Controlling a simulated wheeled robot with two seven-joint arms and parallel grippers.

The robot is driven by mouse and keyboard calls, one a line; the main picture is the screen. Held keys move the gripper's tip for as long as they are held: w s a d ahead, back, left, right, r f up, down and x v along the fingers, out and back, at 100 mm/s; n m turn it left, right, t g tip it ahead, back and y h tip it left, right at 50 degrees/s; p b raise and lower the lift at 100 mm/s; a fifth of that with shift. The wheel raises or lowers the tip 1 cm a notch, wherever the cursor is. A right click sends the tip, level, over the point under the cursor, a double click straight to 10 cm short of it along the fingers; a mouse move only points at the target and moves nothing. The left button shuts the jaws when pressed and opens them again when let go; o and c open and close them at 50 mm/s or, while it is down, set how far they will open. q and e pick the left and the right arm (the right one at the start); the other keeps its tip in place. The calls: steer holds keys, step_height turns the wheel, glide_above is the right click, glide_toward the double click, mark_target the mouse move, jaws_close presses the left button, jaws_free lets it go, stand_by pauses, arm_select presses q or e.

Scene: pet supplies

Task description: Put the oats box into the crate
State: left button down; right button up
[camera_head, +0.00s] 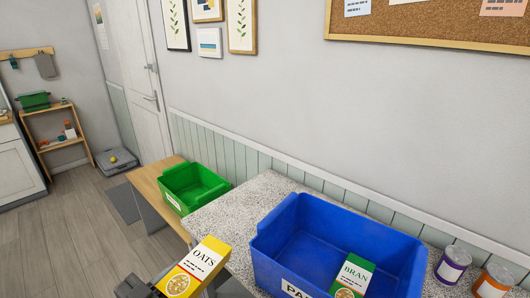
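The oats box (204,260), yellow and white with a printed bowl, is tilted in front of the counter's near left edge. My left gripper (154,288) is at its lower left end and appears shut on it; the fingertips are mostly hidden by the box and the picture's edge. A large blue crate (280,237) with a partly cut-off white label stands on the speckled counter, right of the oats box. A smaller green crate (190,199) stands on a wooden bench further back. My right gripper is not in view.
A green and yellow bran box (358,272) shows within the blue crate's outline. A purple jar (452,265) and an orange jar (493,281) stand right of it. The speckled counter (235,212) is clear left of the blue crate. The wooden bench (150,186) adjoins it.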

arm_select(q)
steer(key=shift+w+a+r, duration=0.1)
steer(key=shift+w+r, duration=0.15)
steer(key=shift+r, duration=0.1)
steer(key=w+a+f+m+g+h, duration=0.1)
steer(key=w+a+f+h, duration=0.1)
steer(key=a+f, duration=0.3)
steer(key=w+a+f+m+g+h, duration=0.2)
steer(key=a+f, duration=0.3)
steer(key=a, duration=0.5)
steer(key=shift+w+a+f+m+g, duration=0.3)
steer(key=shift+w+f, duration=0.1)
steer(key=shift+w, duration=0.4)
steer(key=shift+d, duration=0.1)
